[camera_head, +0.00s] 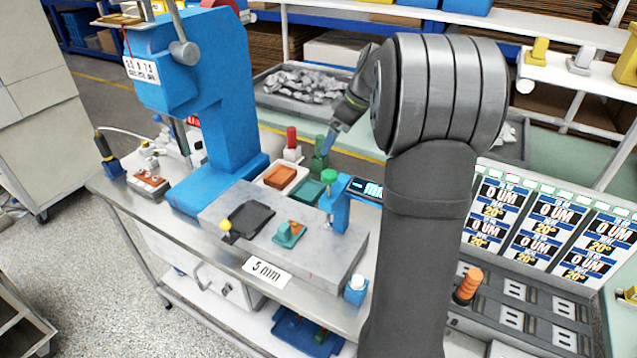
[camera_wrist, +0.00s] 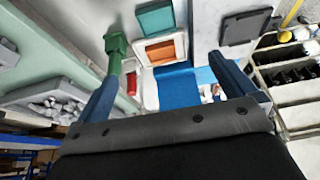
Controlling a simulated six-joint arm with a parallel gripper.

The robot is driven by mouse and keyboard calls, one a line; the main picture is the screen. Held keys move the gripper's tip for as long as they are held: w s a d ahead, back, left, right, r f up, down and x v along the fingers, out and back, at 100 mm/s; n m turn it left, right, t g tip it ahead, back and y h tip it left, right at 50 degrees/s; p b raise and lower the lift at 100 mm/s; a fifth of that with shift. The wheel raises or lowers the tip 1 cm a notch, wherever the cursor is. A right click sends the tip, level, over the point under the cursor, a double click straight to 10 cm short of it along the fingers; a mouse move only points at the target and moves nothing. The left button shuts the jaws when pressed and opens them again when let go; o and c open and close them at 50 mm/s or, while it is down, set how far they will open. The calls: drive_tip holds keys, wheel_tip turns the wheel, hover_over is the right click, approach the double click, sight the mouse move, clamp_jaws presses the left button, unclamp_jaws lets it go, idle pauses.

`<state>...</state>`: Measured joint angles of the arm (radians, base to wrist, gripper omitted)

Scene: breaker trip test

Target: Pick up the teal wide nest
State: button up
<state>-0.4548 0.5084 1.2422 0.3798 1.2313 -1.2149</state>
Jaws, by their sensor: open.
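My gripper (camera_wrist: 163,68) is open and empty, its two blue fingers apart in the wrist view. In the head view, my gripper (camera_head: 329,146) is near a green upright block (camera_head: 319,160) behind the trays. The wrist view shows this green block (camera_wrist: 116,47) beyond the left fingertip; contact cannot be told. A teal tray (camera_head: 303,192) lies in front of it; it also shows in the wrist view (camera_wrist: 155,20). A smaller teal piece with an orange part (camera_head: 289,235) sits on the grey plate. I cannot tell which teal thing is the wide nest.
An orange tray (camera_head: 280,176) and a red upright block (camera_head: 291,143) stand close by. A blue press (camera_head: 225,110) rises at left. A black tray (camera_head: 251,218) lies on the grey plate (camera_head: 330,262). A green-knobbed blue stand (camera_head: 335,210) is right of the teal tray.

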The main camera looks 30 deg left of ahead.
drive_tip(key=shift+d+r, duration=0.1)
idle(0.3)
drive_tip(key=h, duration=0.5)
hover_over(309, 191)
drive_tip(key=f, duration=1.6)
drive_tip(key=shift+s+d+f, duration=0.3)
drive_tip(key=shift+f, duration=0.05)
drive_tip(key=shift+w+a+f, duration=0.15)
drive_tip(key=shift+a+f, duration=0.05)
drive_tip(key=shift+f, duration=1.1)
drive_tip(key=shift+w+a+f, duration=0.1)
drive_tip(key=shift+a+f, duration=0.05)
drive_tip(key=shift+f, duration=1.15)
drive_tip(key=c, duration=1.1)
drive_tip(key=shift+o, duration=0.2)
drive_tip(key=shift+r, duration=0.1)
drive_tip(key=shift+r, duration=0.1)
